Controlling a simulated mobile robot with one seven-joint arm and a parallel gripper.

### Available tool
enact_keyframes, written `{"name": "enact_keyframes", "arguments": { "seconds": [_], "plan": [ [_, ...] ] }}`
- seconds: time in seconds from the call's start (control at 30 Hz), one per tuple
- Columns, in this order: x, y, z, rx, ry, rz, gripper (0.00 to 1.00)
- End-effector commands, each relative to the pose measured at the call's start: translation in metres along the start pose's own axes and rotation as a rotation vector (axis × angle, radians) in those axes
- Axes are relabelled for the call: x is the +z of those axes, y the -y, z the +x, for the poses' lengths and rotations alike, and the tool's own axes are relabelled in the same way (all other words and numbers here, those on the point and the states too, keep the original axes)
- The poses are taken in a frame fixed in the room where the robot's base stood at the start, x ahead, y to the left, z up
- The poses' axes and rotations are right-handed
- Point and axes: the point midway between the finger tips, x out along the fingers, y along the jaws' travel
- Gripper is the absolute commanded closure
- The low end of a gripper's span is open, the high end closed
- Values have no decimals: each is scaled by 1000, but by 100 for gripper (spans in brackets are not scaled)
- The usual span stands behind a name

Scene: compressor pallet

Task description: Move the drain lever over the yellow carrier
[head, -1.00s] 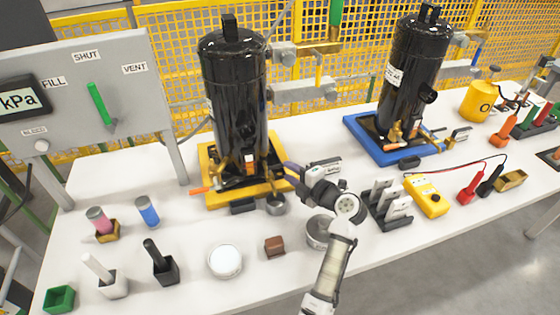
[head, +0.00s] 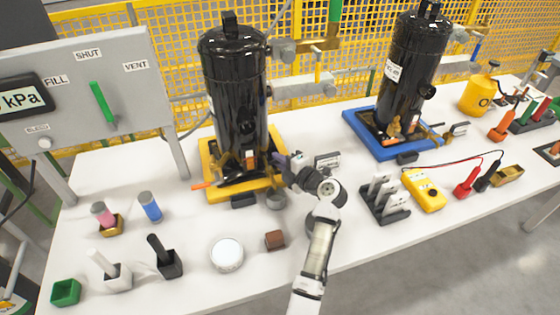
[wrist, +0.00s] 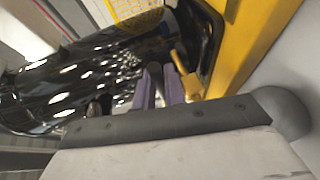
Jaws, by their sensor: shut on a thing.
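The yellow carrier (head: 212,155) stands mid-table under a tall black vessel (head: 232,85); its edge also shows in the wrist view (wrist: 258,45). My gripper (head: 277,159) is at the vessel's lower right side, above the carrier's right part. In the wrist view its purple fingers (wrist: 164,88) are shut on a thin part beside a brass fitting (wrist: 189,82) at the vessel's base. I take this part for the drain lever; the fingers and wrist hide most of it, so its angle is unclear. An orange rod end (head: 202,185) sticks out at the carrier's left edge.
A blue carrier (head: 375,147) with a second black vessel (head: 408,75) stands to the right. A black rack (head: 385,205) and yellow meter (head: 423,190) stand right of my arm. A gauge panel (head: 85,95) is at left.

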Motion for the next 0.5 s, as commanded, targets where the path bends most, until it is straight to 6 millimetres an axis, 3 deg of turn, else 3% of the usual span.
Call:
{"name": "enact_keyframes", "arguments": {
  "seconds": [0.5],
  "plan": [
    [-3,6,-4,10,128,22,100]
  ]
}}
